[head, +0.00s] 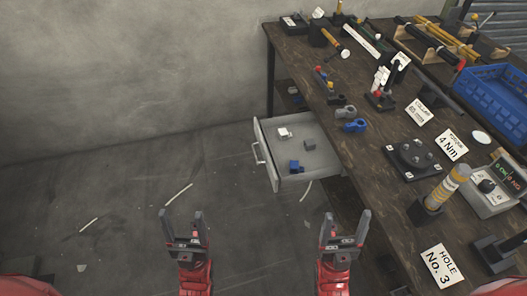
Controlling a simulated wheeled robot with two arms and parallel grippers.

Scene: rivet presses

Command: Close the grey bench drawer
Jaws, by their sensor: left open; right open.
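The grey bench drawer (323,158) is pulled out from under the left side of the wooden workbench (350,75). Its front panel, with a pale handle (258,153), faces left over the floor. Inside lie a white piece (284,133), a grey block (310,145) and a blue part (295,167). My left gripper (184,222) is open and empty, below and left of the drawer in the picture. My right gripper (345,223) is open and empty, below the drawer in the picture and close to the bench edge. Neither gripper touches the drawer.
The bench top holds many tools, a blue crate (484,104), a black fixture plate (416,158), a yellow-and-white cylinder (441,192) and label cards such as "HOLE No. 3" (441,268). The floor (130,190) left of the drawer is open, with a few thin pale scraps.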

